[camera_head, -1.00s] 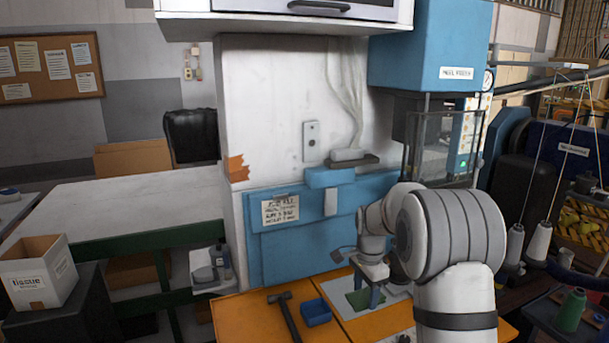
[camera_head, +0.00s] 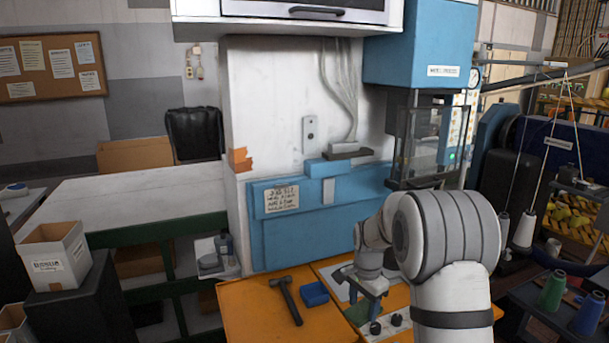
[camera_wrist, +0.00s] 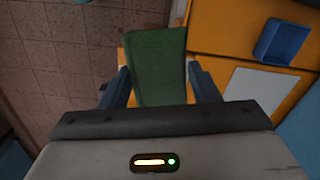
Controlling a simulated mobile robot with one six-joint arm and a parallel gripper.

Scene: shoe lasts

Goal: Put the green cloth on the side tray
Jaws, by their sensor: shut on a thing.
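The green cloth (camera_head: 357,314) is between the fingers of my gripper (camera_head: 366,308), over the front part of the orange table. In the wrist view the cloth (camera_wrist: 158,62) is a flat green piece, with the fingers of my gripper (camera_wrist: 160,80) shut on it at either side. Its far end reaches past the fingertips. A small pale tray (camera_head: 232,270) with a bottle and a grey thing on it stands left of the table and apart from the cloth. I take it as the side tray, but no label shows.
The orange table (camera_head: 255,318) holds a hammer (camera_head: 287,300), a blue bin (camera_head: 314,293) and a pale sheet; the bin (camera_wrist: 283,42) and sheet (camera_wrist: 262,92) also show at the wrist. Dark knobs stand by my gripper. Tiled floor (camera_wrist: 60,60) lies left of the table edge.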

